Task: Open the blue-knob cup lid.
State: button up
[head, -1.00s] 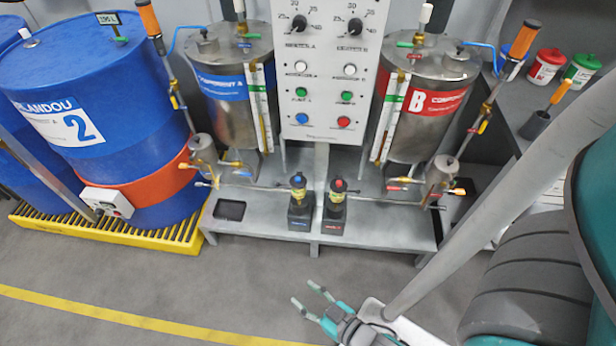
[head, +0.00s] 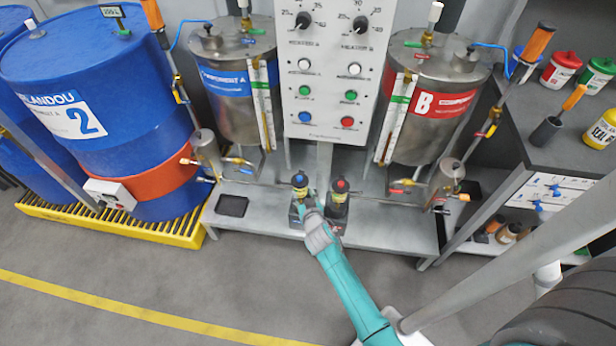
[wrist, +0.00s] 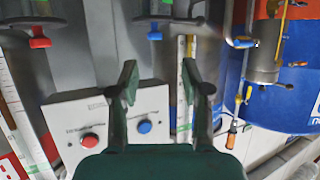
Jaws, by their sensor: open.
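The blue-knob cup (head: 299,190) stands on the low grey bench, left of the red-knob cup (head: 339,190). Its blue knob (head: 299,177) is on top and the lid looks closed. My gripper (head: 309,205) is in front of this cup and hides part of its lower body. In the wrist view, which looks upside down, my gripper (wrist: 159,80) is open and empty. The blue knob (wrist: 155,36) shows beyond the fingertips, roughly between them sideways. The red knob (wrist: 40,43) is at the upper left there. I see no contact.
The button panel (head: 330,85) stands behind the cups, between two steel tanks (head: 235,105) (head: 430,135). Thin pipes and valves flank the cups. The blue drum (head: 95,110) is at left. The floor in front of the bench (head: 235,215) is clear.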

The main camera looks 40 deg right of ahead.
aim_at(300, 178)
jog(key=x, duration=0.5)
jog(key=d+x, duration=0.1)
jog(key=x, duration=0.5)
jog(key=shift+w+d+r, duration=0.1)
jog(key=shift+r, duration=0.05)
grip_shut()
